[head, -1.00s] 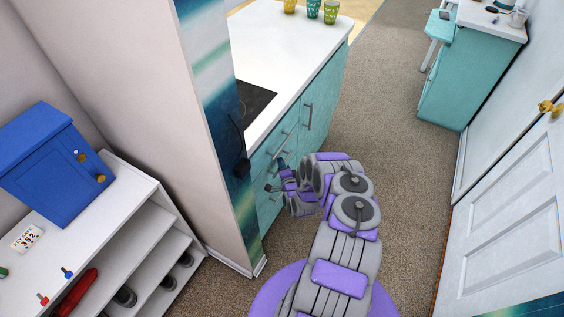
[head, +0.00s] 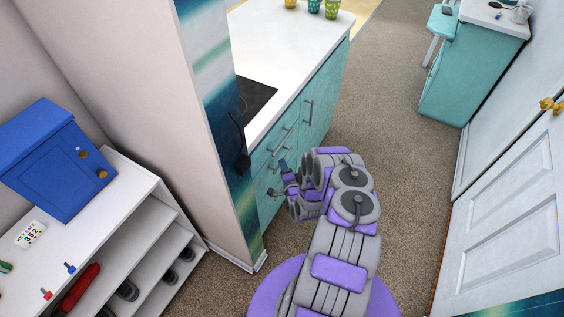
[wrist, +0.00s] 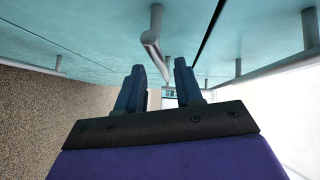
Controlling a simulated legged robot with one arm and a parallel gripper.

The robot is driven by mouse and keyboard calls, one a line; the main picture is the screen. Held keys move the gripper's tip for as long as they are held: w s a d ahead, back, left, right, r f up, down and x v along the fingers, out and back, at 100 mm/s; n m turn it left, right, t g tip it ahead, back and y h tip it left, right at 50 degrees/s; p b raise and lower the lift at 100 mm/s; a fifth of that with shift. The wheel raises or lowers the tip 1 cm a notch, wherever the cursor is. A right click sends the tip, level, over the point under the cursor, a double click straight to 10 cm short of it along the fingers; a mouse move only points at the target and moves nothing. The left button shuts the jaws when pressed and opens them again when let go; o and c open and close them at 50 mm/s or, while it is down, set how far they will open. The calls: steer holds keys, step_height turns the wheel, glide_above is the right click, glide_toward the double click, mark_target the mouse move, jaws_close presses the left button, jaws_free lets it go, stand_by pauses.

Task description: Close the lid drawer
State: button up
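The teal cabinet (head: 318,92) under the white counter has drawer fronts with grey bar handles (head: 287,138) on its aisle side. I cannot tell which drawer is the lid drawer, or whether any stands slightly out; my arm hides the lower fronts. My gripper (head: 279,180) is low beside these fronts. In the wrist view, its two dark blue fingers (wrist: 159,88) are apart with nothing visible between them. A grey handle (wrist: 150,40) is just beyond the fingertips, against a teal front (wrist: 90,25). Contact cannot be told.
A striped blue wall end (head: 215,90) stands left of the cabinet. A white shelf unit (head: 125,225) with a blue box (head: 62,165) is at left. A white door (head: 505,225) is at right. Carpet (head: 400,130) between is clear.

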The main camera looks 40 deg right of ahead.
steer(key=p+v, duration=0.2)
steer(key=v, duration=1.1)
steer(key=shift+s, duration=0.2)
steer(key=shift+f, duration=0.1)
